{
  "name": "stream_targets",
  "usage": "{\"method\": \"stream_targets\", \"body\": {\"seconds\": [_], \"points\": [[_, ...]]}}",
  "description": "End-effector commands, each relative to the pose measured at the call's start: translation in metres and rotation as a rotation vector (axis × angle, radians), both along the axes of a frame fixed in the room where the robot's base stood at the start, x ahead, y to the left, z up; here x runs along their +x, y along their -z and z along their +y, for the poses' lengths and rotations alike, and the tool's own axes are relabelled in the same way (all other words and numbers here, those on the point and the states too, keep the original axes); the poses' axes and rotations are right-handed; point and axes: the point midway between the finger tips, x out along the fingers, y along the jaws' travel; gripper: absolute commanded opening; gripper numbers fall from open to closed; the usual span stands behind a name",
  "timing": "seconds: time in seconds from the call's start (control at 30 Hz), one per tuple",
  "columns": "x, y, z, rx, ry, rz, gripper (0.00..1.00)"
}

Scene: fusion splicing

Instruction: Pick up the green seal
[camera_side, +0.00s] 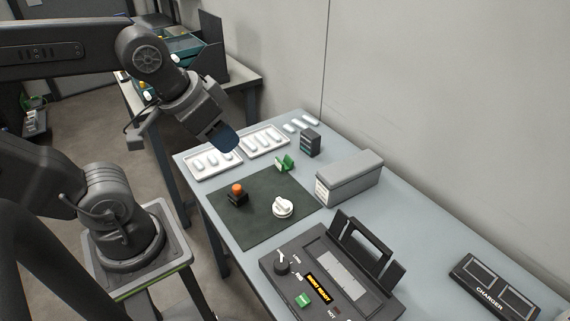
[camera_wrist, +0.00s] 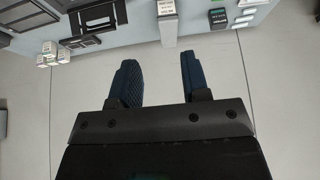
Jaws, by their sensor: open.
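A small green piece (camera_side: 285,162), which looks like the green seal, stands at the back edge of the dark mat in the side view. It has a pale part beside it, and its exact shape is too small to tell. My gripper (camera_side: 224,140) is in the air above the white trays, to the left of the green piece and apart from it. In the wrist view my gripper (camera_wrist: 162,76) has its two dark blue fingers spread, with nothing between them. I cannot make out the green piece for certain in the wrist view.
White trays (camera_side: 265,143), a small dark block (camera_side: 310,142) and a grey box (camera_side: 348,178) stand nearby. The splicer (camera_side: 325,275) and charger (camera_side: 492,288) are nearer the front.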

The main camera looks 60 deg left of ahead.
Motion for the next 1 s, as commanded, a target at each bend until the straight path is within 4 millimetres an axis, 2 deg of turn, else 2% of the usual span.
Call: {"method": "stream_targets", "body": {"seconds": [0.07, 0.2, 0.43, 0.57, 0.67, 0.77, 0.87, 1.0], "points": [[0.000, 0.000, 0.000, 0.000, 0.000, 0.000, 0.43], [0.000, 0.000, 0.000, 0.000, 0.000, 0.000, 0.57], [0.000, 0.000, 0.000, 0.000, -0.002, 0.001, 0.57], [0.011, -0.002, 0.004, -0.009, -0.052, 0.024, 0.57], [0.031, -0.003, 0.010, -0.024, -0.155, 0.066, 0.57], [0.061, -0.002, 0.020, -0.041, -0.303, 0.118, 0.57], [0.093, 0.005, 0.033, -0.049, -0.463, 0.160, 0.57], [0.139, 0.024, 0.051, -0.051, -0.687, 0.204, 0.57]]}}
